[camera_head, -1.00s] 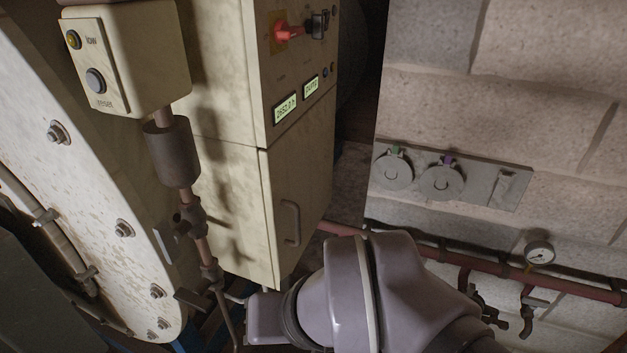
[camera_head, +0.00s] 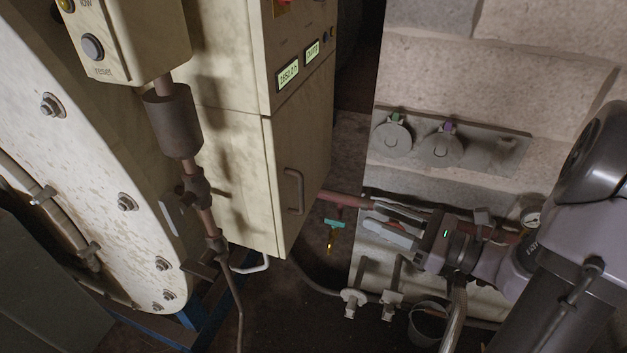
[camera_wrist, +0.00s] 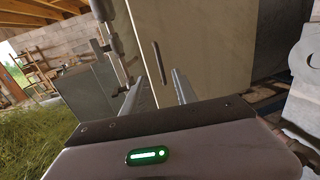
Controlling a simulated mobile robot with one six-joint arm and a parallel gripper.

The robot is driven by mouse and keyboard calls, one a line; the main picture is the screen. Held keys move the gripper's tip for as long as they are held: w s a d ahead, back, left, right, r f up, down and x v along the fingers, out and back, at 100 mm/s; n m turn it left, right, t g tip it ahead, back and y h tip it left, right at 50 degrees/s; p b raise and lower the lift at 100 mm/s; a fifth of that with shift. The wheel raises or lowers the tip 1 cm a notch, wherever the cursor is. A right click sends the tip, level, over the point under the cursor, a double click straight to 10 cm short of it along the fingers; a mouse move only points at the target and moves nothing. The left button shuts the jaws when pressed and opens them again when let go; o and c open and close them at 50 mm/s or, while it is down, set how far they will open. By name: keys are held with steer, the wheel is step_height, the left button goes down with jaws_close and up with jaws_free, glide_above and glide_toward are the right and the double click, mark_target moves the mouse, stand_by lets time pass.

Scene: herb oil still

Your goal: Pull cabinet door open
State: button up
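The beige cabinet door (camera_head: 303,172) is the lower front panel of the tall cabinet in the head view, and it looks closed. Its upright bar handle (camera_head: 294,190) is on that face. My gripper (camera_head: 368,212) is to the right of the handle, apart from it, with its fingers pointing left towards the cabinet. In the wrist view, the two fingers (camera_wrist: 164,72) are spread with nothing between them touching. The dark handle (camera_wrist: 160,64) shows beyond the fingertips, against the pale door (camera_wrist: 205,45).
A wall plate with round sockets (camera_head: 440,148) and a red-brown pipe (camera_head: 340,198) are behind my arm. A teal-handled valve (camera_head: 333,223) is low near the cabinet. A bucket (camera_head: 427,322) stands on the floor. A vertical pipe (camera_head: 205,225) stands left of the cabinet.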

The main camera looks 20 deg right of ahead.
steer(key=b+x, duration=0.2)
steer(key=x, duration=1.4)
steer(key=shift+s+a+b, duration=0.15)
steer(key=shift+a+b, duration=0.1)
steer(key=shift+b, duration=0.1)
jaws_close()
